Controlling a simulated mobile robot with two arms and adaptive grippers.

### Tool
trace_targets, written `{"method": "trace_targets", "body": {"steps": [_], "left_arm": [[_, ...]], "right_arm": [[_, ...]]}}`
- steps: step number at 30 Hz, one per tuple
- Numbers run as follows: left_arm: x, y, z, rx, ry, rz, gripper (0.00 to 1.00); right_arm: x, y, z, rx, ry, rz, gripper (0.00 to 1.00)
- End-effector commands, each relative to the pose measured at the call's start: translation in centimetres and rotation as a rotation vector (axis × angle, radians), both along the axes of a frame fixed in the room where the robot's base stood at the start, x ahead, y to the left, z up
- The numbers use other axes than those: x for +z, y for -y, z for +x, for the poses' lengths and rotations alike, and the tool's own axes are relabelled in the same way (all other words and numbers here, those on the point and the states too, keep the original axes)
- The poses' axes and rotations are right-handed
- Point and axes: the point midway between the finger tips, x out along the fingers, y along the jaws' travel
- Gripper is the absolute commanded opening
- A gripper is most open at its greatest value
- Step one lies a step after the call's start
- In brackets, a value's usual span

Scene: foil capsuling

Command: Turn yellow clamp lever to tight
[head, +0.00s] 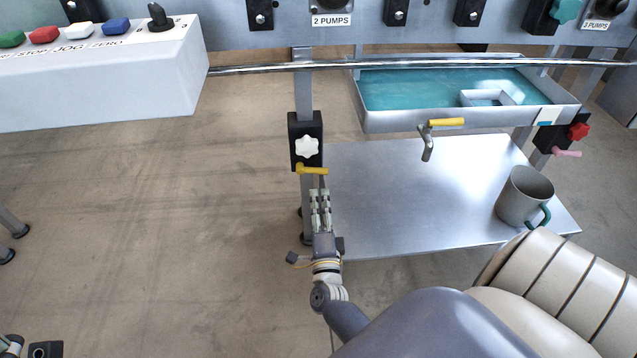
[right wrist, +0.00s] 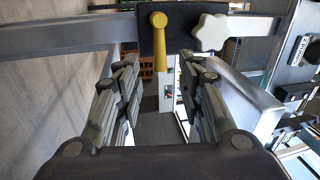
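The yellow clamp lever (head: 313,170) sits on a black clamp block (head: 296,150) on an upright post, below a white star knob (head: 307,146). In the head view the lever points right. The right wrist view shows the yellow lever (right wrist: 160,42) ahead, between the two fingers, with the white knob (right wrist: 209,32) to its right. My right gripper (head: 320,192) is just below the lever with its fingers apart; in the wrist view the gripper (right wrist: 160,85) is open. Whether a finger touches the lever cannot be told. Only a bit of my left arm shows at the bottom left corner.
A second yellow-handled lever (head: 446,123) hangs at the front of a tray (head: 450,122) with teal liquid. A metal shelf (head: 420,190) holds a grey mug (head: 520,195). A pink lever (head: 567,153) and red knob (head: 579,131) are at right.

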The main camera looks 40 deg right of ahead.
Motion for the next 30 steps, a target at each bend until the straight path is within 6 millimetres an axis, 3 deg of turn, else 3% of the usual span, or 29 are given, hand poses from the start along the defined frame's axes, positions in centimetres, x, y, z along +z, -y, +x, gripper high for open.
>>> {"method": "trace_targets", "body": {"steps": [3, 8, 25, 28, 30], "left_arm": [[0.0, 0.0, 0.0, 0.0, -0.001, 0.0, 0.68], [0.0, 0.0, 0.0, 0.0, -0.001, 0.0, 0.68], [0.0, 0.0, 0.0, 0.0, -0.001, 0.0, 0.68], [0.0, 0.0, 0.0, 0.0, -0.001, 0.0, 0.68], [0.0, 0.0, 0.0, 0.0, -0.001, 0.0, 0.68]], "right_arm": [[-0.4, -1.0, -1.5, 0.001, -0.001, 0.0, 0.35], [-0.5, -1.6, -2.4, 0.001, 0.001, -0.001, 0.35], [-0.4, -1.7, -2.4, 0.001, 0.002, -0.003, 0.35], [0.7, -2.0, -2.3, 0.008, 0.013, -0.033, 0.35], [2.7, -2.6, -2.0, 0.02, 0.036, -0.088, 0.35]]}}
